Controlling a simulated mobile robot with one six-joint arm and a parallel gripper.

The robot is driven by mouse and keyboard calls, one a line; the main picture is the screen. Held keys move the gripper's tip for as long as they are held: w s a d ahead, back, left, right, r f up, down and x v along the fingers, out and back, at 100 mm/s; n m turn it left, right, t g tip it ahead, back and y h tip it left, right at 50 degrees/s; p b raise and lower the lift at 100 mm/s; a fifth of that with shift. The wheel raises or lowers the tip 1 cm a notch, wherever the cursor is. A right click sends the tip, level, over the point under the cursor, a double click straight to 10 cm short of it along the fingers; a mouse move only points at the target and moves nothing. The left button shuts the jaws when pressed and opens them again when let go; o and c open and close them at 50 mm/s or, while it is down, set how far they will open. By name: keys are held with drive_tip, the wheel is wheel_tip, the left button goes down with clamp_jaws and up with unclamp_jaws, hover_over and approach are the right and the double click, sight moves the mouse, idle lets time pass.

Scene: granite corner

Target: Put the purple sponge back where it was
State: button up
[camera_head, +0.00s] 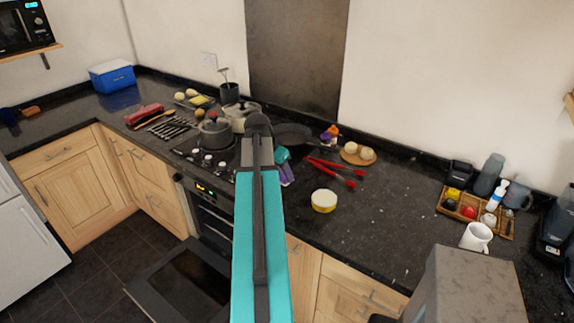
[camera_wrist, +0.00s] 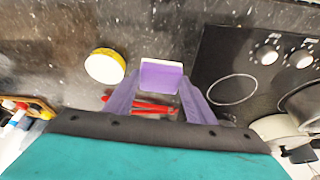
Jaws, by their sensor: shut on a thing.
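The purple sponge (camera_wrist: 161,75), with a pale edge along its top, is between my gripper's purple fingertips in the wrist view. My gripper (camera_wrist: 160,82) is shut on it, over the dark speckled counter. In the head view my gripper (camera_head: 287,176) is beyond my teal arm, between the hob and the red utensils. The sponge cannot be told apart from the purple fingers there. I cannot tell whether the sponge touches the counter.
A yellow-and-white round container (camera_head: 323,201) stands right of my gripper, with red utensils (camera_head: 335,171) behind it. The hob (camera_wrist: 232,75) with pots is on the left in the head view. A wooden tray (camera_head: 455,214) and white mug (camera_head: 476,237) stand right. The oven door (camera_head: 180,285) hangs open.

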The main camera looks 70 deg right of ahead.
drive_tip(key=shift+s+d+m, duration=0.15)
drive_tip(key=shift+s+d, duration=0.05)
drive_tip(key=shift+s, duration=0.25)
drive_tip(key=shift+s+d+m, duration=0.15)
drive_tip(key=shift+s+d, duration=0.05)
drive_tip(key=shift+s, duration=0.25)
drive_tip(key=shift+f, duration=0.1)
drive_tip(key=shift+f+b, duration=2.5)
drive_tip(key=shift+f, duration=2.1)
drive_tip(key=o, duration=1.8)
drive_tip(key=shift+w, duration=0.1)
drive_tip(key=shift+w+r, duration=0.1)
drive_tip(key=shift+r, duration=0.05)
drive_tip(key=shift+r+p, duration=2.4)
drive_tip(key=shift+r, duration=2)
